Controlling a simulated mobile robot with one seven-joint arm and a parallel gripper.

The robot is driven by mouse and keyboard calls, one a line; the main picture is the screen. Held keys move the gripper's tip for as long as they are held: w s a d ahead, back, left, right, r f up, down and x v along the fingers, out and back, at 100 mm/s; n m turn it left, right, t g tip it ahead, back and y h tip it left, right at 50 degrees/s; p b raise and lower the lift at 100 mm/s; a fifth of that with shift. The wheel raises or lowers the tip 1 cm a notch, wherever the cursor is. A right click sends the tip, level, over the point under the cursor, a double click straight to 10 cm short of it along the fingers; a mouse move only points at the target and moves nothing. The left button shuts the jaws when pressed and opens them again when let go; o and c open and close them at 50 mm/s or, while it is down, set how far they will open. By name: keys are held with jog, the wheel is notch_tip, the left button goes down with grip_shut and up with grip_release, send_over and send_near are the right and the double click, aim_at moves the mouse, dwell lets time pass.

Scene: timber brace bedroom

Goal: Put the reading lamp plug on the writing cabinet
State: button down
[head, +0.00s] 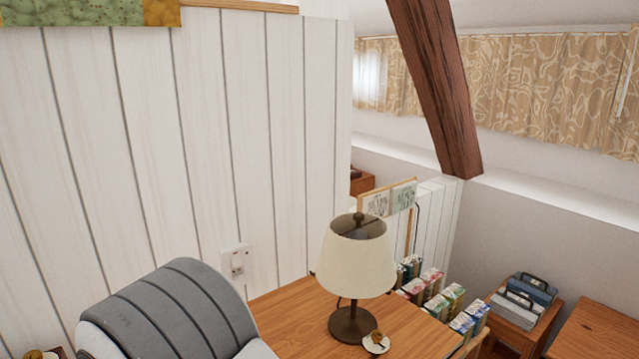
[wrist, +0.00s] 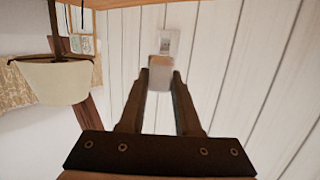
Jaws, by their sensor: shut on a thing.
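In the wrist view my gripper (wrist: 160,80) is shut on a pale block, which looks like the reading lamp plug (wrist: 160,70). A wall socket (wrist: 168,42) lies just beyond it; I cannot tell whether the plug touches it. The socket also shows on the white wall in the head view (head: 236,263); my gripper is hidden there behind my arm. The reading lamp (head: 355,262), with a cream shade and dark base, stands on a wooden top (head: 290,315), likely the writing cabinet. The lamp shade appears upside down in the wrist view (wrist: 55,80).
A small saucer with a brown item (head: 376,343) sits by the lamp base. Several cartons (head: 432,290) stand behind the wooden top. A dark wooden brace (head: 437,85) rises behind. The wooden top is bare left of the lamp.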

jog(key=shift+f+b, duration=3.9)
jog(key=shift+f, duration=1.05)
jog(key=c, duration=0.5)
grip_release()
jog(key=s+r, duration=0.1)
jog(key=s, duration=0.4)
jog(key=s+r+p, duration=0.1)
jog(key=s, duration=0.5)
jog(key=s+r+p, duration=0.1)
jog(key=s, duration=0.5)
jog(key=shift+r, duration=0.2)
jog(key=shift+w, duration=0.1)
